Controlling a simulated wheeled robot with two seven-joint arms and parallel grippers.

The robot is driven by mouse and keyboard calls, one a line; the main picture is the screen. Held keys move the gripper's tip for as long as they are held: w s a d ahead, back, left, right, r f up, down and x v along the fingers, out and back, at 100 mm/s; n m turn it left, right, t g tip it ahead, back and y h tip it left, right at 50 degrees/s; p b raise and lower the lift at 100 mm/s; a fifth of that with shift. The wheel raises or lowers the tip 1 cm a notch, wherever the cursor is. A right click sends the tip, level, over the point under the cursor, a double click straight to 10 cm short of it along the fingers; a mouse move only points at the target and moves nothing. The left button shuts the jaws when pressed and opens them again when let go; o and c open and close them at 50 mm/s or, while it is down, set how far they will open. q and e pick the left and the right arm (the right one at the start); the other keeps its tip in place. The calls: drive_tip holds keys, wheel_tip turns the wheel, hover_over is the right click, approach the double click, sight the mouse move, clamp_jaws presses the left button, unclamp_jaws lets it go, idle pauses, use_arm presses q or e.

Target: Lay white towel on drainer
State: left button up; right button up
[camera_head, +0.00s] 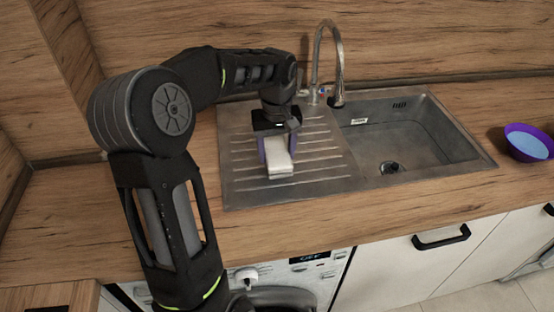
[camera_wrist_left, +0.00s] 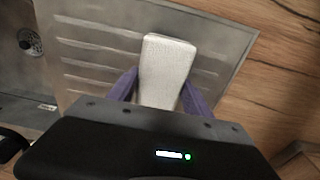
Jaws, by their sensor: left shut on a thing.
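The white towel (camera_head: 279,160) is a folded, narrow block over the ridged metal drainer (camera_head: 240,186) left of the sink bowl. My left gripper (camera_head: 277,150) points down over the drainer and is shut on the towel, one purple finger on each side. In the left wrist view the towel (camera_wrist_left: 166,62) sits between the two purple fingers (camera_wrist_left: 158,90), with the drainer ridges (camera_wrist_left: 90,70) behind it. I cannot tell whether the towel's underside touches the drainer. My right gripper is not in view.
The sink bowl (camera_head: 405,135) is empty, right of the drainer. A curved tap (camera_head: 338,60) stands behind, close to my left arm. A purple bowl (camera_head: 528,143) stands on the wooden worktop (camera_head: 330,222) at far right. The worktop's front is clear.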

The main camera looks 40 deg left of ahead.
sight(277, 153)
use_arm(q)
drive_tip(key=shift+f, duration=1.85)
drive_tip(key=o, duration=1.5)
drive_tip(key=shift+c, duration=0.2)
drive_tip(key=r, duration=1.2)
drive_tip(key=shift+s+d, duration=0.25)
